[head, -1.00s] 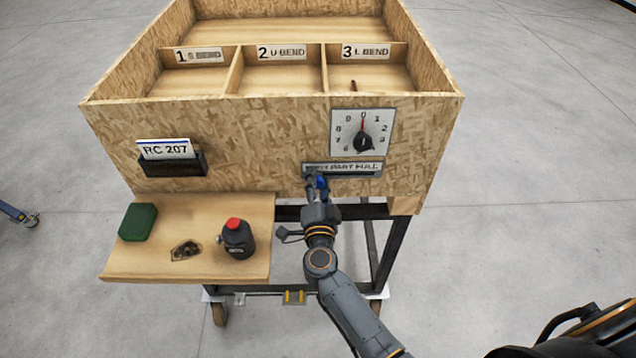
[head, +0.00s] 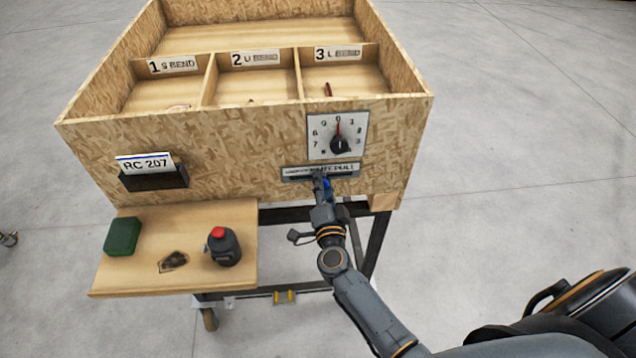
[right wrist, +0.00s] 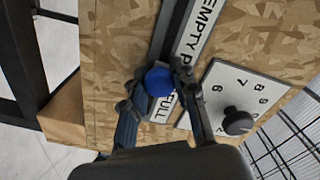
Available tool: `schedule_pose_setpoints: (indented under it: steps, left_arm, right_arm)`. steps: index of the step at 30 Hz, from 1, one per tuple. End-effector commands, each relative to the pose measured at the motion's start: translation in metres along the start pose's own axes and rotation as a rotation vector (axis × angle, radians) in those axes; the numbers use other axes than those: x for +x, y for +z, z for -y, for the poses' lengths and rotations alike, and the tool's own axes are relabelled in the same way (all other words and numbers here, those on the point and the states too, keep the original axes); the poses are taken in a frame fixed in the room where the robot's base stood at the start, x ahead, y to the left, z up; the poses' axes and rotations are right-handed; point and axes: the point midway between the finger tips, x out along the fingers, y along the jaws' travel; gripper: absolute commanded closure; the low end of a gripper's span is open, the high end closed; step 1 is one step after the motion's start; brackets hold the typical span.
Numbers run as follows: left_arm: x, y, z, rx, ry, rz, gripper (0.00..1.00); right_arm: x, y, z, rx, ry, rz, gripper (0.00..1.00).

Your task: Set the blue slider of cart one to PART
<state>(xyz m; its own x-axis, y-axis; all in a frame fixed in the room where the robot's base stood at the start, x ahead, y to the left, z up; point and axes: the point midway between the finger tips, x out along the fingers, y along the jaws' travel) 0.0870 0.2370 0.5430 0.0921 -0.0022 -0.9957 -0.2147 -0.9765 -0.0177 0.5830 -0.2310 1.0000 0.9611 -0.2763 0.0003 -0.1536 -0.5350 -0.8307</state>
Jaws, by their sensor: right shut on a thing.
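The blue slider (head: 328,184) sits in a dark slot under a white label strip (head: 345,169) on the front of the wooden cart. In the right wrist view, the round blue knob (right wrist: 158,81) is between my fingers. My right gripper (head: 322,182) is shut on it; it also shows in the right wrist view (right wrist: 157,90). The slider stands near the middle of the strip, around PART. In the wrist view a finger covers most of that word, so exact alignment cannot be told. EMPTY and FULL show on either side. My left gripper is not in view.
A dial (head: 339,143) is above the slider. A card holder (head: 153,180) reading RC 207 is to the left. The side shelf (head: 135,278) bears a green box (head: 123,236), a small dark item (head: 173,261) and a red-capped black bottle (head: 224,246).

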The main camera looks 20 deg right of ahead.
Motion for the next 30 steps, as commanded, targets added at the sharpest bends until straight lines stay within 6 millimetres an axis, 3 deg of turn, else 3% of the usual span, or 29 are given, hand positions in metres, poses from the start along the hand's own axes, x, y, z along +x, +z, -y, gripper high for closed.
schedule_pose_setpoints:
  steps: [1,2,5,17,30]
  left_arm:
    - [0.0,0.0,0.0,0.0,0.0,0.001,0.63]
    - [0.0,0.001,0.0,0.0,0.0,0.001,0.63]
    - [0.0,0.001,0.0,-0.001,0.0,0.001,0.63]
    - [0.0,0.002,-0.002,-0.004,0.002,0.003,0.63]
    - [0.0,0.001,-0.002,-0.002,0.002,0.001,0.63]
  right_arm:
    - [0.0,0.0,-0.001,0.001,0.002,0.0,1.0]
    - [0.0,0.001,-0.001,0.001,0.002,0.0,0.66]
    - [0.0,0.001,-0.001,0.001,0.002,0.0,0.48]
    - [-0.007,0.001,-0.001,0.001,0.002,0.002,0.48]
    - [-0.093,0.001,-0.002,0.001,0.004,0.002,0.48]
